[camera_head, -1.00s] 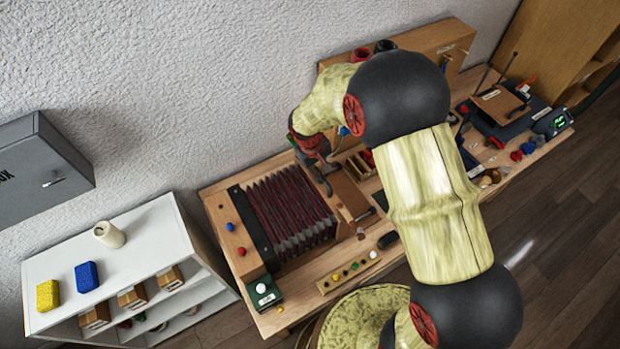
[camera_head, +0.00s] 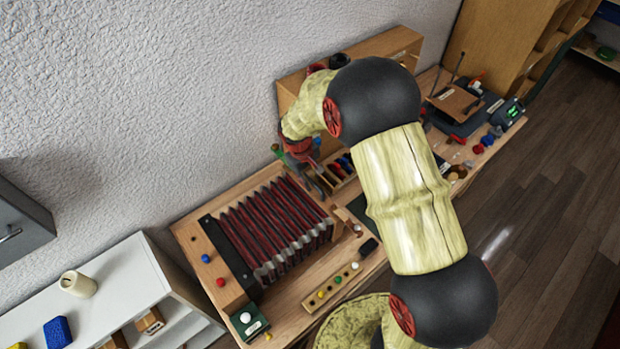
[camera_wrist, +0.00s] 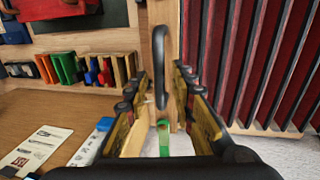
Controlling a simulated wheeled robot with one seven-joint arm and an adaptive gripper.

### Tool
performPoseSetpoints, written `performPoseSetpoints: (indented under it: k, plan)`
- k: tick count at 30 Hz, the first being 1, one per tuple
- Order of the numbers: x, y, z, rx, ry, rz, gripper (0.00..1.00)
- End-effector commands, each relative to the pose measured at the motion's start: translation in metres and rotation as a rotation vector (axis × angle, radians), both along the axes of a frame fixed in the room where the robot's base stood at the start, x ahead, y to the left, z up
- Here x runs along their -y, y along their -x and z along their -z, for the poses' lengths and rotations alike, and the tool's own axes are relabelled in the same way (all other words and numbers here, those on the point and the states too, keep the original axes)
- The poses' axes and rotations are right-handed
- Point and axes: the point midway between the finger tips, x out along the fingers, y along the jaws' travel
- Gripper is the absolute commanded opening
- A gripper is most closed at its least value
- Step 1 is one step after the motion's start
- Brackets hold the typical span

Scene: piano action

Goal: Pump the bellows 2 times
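The bellows (camera_head: 270,225), with dark red pleats and pale metal-like edges, lies on the wooden workbench (camera_head: 185,235). Its pleats stand spread apart, and they also show at the right of the wrist view (camera_wrist: 268,60). A wooden end board (camera_wrist: 145,15) with an upright black loop handle (camera_wrist: 161,65) is beside the pleats. My gripper (camera_wrist: 162,100) is open, with one finger on each side of the handle in the picture. I cannot tell whether the fingers touch it. In the head view my gripper (camera_head: 318,180) is at the bellows' right end, and my arm partly hides that area.
A rail with coloured balls (camera_head: 335,287) and a green box with a white button (camera_head: 250,322) are near the front edge. A rack of coloured pieces (camera_wrist: 85,68) stands left of the handle. A white shelf (camera_head: 125,275) is left of the bench.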

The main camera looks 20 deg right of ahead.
Motion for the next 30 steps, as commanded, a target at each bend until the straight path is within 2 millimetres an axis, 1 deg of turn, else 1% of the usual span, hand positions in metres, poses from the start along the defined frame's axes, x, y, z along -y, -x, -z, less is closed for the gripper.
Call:
performPoseSetpoints:
  k: [9, 13, 17, 24, 30]
  plan:
    - [0.0, 0.0, 0.0, -0.001, 0.0, 0.0, 0.29]
    - [-0.002, 0.0, -0.008, 0.001, 0.001, 0.0, 0.29]
    - [-0.005, 0.001, -0.028, 0.003, 0.0, 0.001, 0.29]
    - [-0.014, 0.005, -0.076, 0.003, 0.0, -0.001, 0.29]
    - [-0.02, 0.008, -0.105, 0.001, 0.0, 0.0, 0.29]
